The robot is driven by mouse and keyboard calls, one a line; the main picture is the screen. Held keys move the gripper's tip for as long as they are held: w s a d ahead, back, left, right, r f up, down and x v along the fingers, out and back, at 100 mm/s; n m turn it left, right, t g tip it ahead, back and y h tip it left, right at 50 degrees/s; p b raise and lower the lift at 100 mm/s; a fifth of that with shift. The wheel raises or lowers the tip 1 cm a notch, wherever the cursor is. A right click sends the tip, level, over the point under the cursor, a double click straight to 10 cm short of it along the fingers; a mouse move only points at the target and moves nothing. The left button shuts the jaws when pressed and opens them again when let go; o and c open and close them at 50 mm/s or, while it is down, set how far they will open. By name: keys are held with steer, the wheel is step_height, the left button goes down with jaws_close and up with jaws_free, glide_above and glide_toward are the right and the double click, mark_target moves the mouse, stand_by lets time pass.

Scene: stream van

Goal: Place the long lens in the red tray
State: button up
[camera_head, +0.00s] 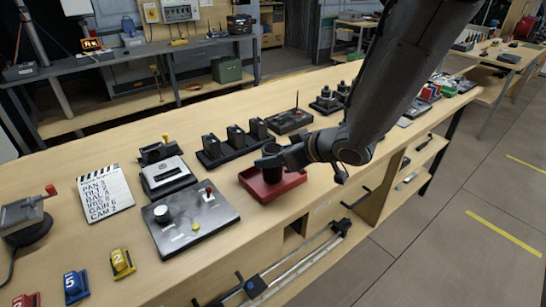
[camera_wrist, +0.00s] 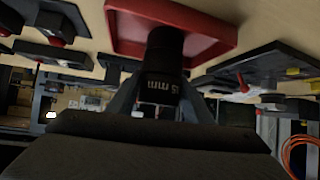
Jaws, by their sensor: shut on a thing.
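The red tray (camera_head: 291,184) lies on the wooden workbench near its front edge, and it also shows at the top of the upside-down wrist view (camera_wrist: 215,39). A dark cylindrical lens (camera_head: 271,174) stands upright at the tray, inside its rim as seen from the head. In the wrist view the lens (camera_wrist: 164,60) carries white lettering ending in "mm", partly cut off. My gripper (camera_head: 274,160) is shut on the lens and reaches in from the right. The lens's far end meets the tray floor in the picture; I cannot tell whether it bears on it.
Bare bench top lies right of the tray, under my arm.

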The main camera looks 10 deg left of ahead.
steer(key=o, duration=1.4)
steer(key=shift+f, duration=0.1)
steer(key=shift+d+r, duration=0.1)
steer(key=shift+r, duration=0.15)
steer(key=v, duration=1.2)
steer(key=w+d+f+m+t+h, duration=0.1)
steer(key=w+d+f+m+h, duration=0.2)
steer(key=d, duration=0.5)
steer(key=w+d+f+m+t+h, duration=0.1)
steer(key=d+m+h, duration=0.25)
steer(key=d, duration=0.35)
steer(key=s+d+f+m+g+h, duration=0.1)
steer(key=s+d+m+g, duration=0.1)
steer(key=s, duration=0.3)
steer(key=s+d+f+m+g+h, duration=0.1)
steer(key=s+d+f+g, duration=0.1)
steer(key=s, duration=0.3)
steer(key=s+d+f+m+g+h, duration=0.1)
steer(key=s+d+m+g, duration=0.1)
steer(key=s+d, duration=0.2)
steer(key=shift+s+d+f+m+g+p, duration=0.25)
steer(key=shift+s+f+m+g+p, duration=0.1)
steer(key=shift+s, duration=0.25)
